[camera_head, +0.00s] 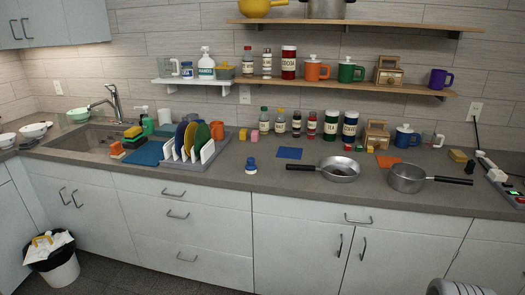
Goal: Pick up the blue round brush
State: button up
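A small blue round object with a white part, which looks like the blue round brush (251,165), stands on the grey counter (230,186). It is just right of the dish rack (188,166) and near the counter's front part. Nothing touches it that I can see. My gripper does not show; only a rounded grey piece, likely part of my own arm, shows at the bottom right edge.
Colored plates stand in the rack. A frying pan (340,171) and a saucepan (406,179) sit to the right, handles sticking out. Jars stand behind, under wooden shelves (352,83). A blue mat (288,153) lies behind right of the brush. The counter in front of it is clear.

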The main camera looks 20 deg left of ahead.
aim_at(250, 168)
jog(key=u, duration=0.35)
jog(key=i, duration=1.4)
jog(key=u, duration=1.4)
jog(key=i, duration=0.85)
jog(key=u, duration=1.45)
jog(key=i, duration=0.35)
jog(key=u, duration=0.2)
